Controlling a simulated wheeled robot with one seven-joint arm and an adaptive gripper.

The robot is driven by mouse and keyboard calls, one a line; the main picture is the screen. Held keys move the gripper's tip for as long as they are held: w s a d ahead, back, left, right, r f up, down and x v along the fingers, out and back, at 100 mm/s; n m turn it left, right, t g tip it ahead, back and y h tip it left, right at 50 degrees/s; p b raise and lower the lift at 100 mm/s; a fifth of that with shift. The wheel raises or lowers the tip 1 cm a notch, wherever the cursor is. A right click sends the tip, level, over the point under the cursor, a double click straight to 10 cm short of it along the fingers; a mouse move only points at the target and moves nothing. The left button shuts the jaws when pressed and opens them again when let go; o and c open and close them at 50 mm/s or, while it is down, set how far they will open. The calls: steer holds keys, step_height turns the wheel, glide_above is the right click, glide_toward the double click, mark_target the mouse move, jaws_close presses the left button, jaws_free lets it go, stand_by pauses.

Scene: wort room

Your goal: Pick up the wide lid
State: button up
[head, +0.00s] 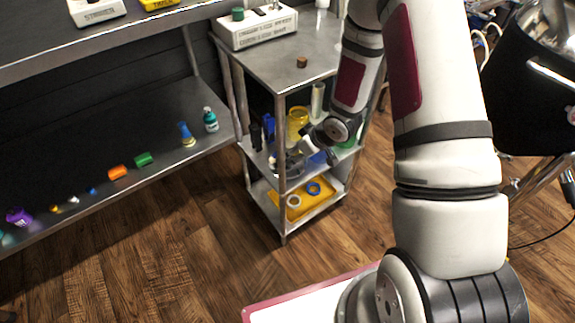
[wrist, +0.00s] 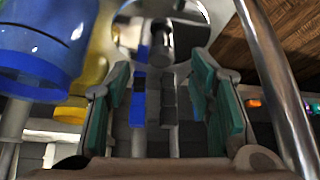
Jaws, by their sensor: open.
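A round, shiny grey disc with an upright knob, which looks like the wide lid (wrist: 190,12), is at the top of the wrist view, beyond my fingertips. In the head view a grey rounded shape on the cart's middle shelf may be the same lid (head: 289,165), partly hidden by a cart post and my gripper. My gripper (head: 305,151) reaches in over that shelf. In the wrist view my gripper (wrist: 162,75) is open, with teal pads on both sides and the knob in line with the gap. I cannot tell whether the fingers touch the lid.
A yellow jar (head: 297,119) stands behind my gripper on the cart. In the wrist view a blue container (wrist: 40,45) is close on the left and a metal post (wrist: 277,85) on the right. A yellow tray (head: 298,209) with rings is on the bottom shelf.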

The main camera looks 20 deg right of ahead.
steer(key=b+x, duration=0.2)
steer(key=x, duration=0.3)
steer(key=shift+w+a, duration=0.15)
steer(key=shift+r, duration=0.1)
jaws_close()
